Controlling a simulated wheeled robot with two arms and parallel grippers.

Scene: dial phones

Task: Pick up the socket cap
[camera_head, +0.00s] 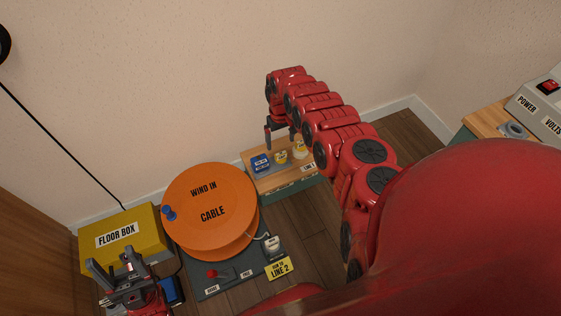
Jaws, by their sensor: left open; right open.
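No part in view is plainly labelled as the socket cap. Several small parts sit on a wooden-topped stand (288,182) labelled LINE 1: a blue block with a label (261,164), a yellow round piece (281,157) and a pale round piece with yellow (300,149). My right gripper (281,139) is open and points down just above these parts, apparently empty. My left gripper (118,266) is open in front of the yellow floor box (120,235). A blue object (173,290) shows beside my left gripper, partly hidden by it.
A big orange cable drum (210,207) with a blue knob stands on a grey base with a red lever (212,273). A white plug-like piece (272,244) sits above the LINE 2 sign (279,268). A power unit (542,105) stands at far right. Floor (310,235) is clear mid-view.

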